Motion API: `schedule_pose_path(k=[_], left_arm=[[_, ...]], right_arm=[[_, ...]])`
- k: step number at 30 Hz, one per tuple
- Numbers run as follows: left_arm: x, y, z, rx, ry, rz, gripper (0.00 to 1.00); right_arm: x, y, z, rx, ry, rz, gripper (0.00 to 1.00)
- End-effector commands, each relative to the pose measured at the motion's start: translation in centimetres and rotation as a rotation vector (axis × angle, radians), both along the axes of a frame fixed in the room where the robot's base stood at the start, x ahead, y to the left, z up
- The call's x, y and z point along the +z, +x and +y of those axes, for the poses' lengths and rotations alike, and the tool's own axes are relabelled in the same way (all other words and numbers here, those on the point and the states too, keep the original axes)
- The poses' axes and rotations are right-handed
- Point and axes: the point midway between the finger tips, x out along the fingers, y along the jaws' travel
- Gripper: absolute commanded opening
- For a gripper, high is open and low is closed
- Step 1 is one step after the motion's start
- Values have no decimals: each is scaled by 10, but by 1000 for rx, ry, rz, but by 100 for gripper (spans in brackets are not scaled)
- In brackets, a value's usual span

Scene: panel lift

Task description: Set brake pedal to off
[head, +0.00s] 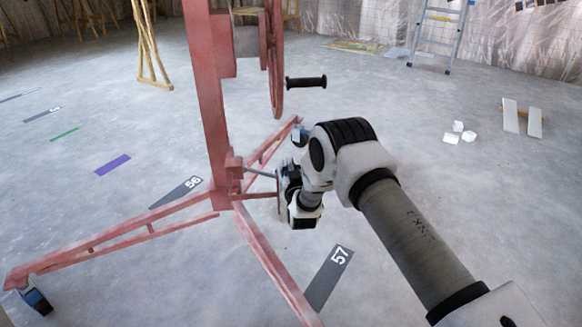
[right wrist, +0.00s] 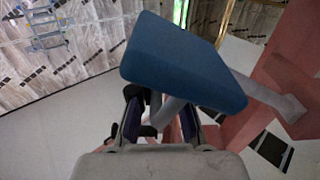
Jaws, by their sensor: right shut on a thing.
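The brake pedal has a blue pad (right wrist: 185,62) on a grey bar, which joins the red lift frame at the right of the right wrist view. In the head view its grey rod (head: 262,174) runs from the red lift's post (head: 212,110) to my right gripper (head: 284,182), which hides the pad. In the right wrist view my right gripper (right wrist: 160,122) has its fingers on either side of a grey part just under the pad and is shut on the pedal. The pad is tilted in that view. My left gripper is not in view.
The lift's red legs (head: 110,240) spread over the grey floor, with a caster (head: 37,299) at the left. A crank handle (head: 306,82) sticks out above my right gripper. White blocks (head: 455,133) and a ladder (head: 440,35) stand farther off. Floor at right is mostly clear.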

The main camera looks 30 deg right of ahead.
Motion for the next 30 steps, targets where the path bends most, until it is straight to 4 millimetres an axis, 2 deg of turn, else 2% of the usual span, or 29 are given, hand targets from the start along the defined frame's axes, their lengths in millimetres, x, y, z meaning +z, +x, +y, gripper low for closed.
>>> schedule_pose_path(k=[5, 11, 20, 30], left_arm=[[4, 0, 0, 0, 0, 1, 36], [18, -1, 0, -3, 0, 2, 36], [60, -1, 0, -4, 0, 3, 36], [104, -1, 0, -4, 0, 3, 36]], right_arm=[[1, -2, -3, -7, -11, 8, 0], [13, -3, -5, -9, -70, 32, 0], [48, -2, -4, -11, -266, 102, 0], [88, 2, 7, -12, -554, 204, 0]])
